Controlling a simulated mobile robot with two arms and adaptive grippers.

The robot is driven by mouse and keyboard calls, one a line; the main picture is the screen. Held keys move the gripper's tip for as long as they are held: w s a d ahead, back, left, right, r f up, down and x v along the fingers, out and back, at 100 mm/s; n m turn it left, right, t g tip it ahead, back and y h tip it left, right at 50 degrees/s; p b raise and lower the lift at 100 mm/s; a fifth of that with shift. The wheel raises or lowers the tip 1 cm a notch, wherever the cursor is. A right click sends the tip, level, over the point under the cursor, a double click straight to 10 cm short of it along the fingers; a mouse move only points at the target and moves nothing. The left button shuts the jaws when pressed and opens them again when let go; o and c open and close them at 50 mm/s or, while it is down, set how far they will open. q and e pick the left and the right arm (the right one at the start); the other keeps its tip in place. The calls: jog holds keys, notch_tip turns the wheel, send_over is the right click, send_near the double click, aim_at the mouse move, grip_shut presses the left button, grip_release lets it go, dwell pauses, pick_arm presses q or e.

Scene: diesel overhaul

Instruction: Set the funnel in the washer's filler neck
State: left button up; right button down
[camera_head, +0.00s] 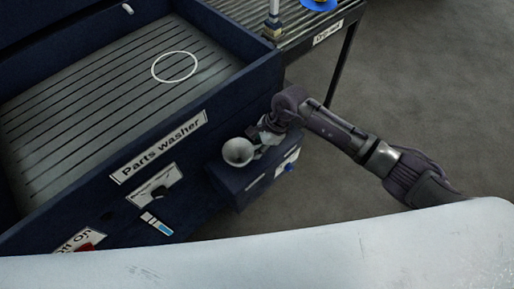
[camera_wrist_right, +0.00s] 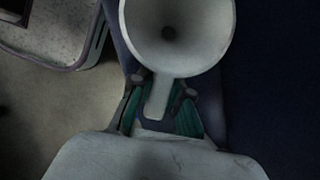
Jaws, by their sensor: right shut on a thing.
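The funnel (camera_head: 238,151) is a pale grey cone with a flat handle tab. In the head view it is over the blue box (camera_head: 250,178) on the front of the parts washer (camera_head: 130,140). My right gripper (camera_head: 264,140) is shut on the funnel's tab. In the right wrist view the funnel (camera_wrist_right: 176,35) faces the camera, its dark hole visible, with the tab between the fingertips (camera_wrist_right: 161,88). The filler neck is hidden under the funnel, so I cannot tell whether the spout is in it. My left gripper is not in view.
A rack table (camera_head: 310,30) with a blue item (camera_head: 318,4) stands at the back, beside the washer. The washer has labels and a red switch (camera_head: 85,247) on its front. Grey floor (camera_head: 420,90) to the right is clear.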

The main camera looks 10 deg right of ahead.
jog(key=c, duration=1)
grip_release()
jog(key=shift+c, duration=0.2)
jog(key=v, duration=1.2)
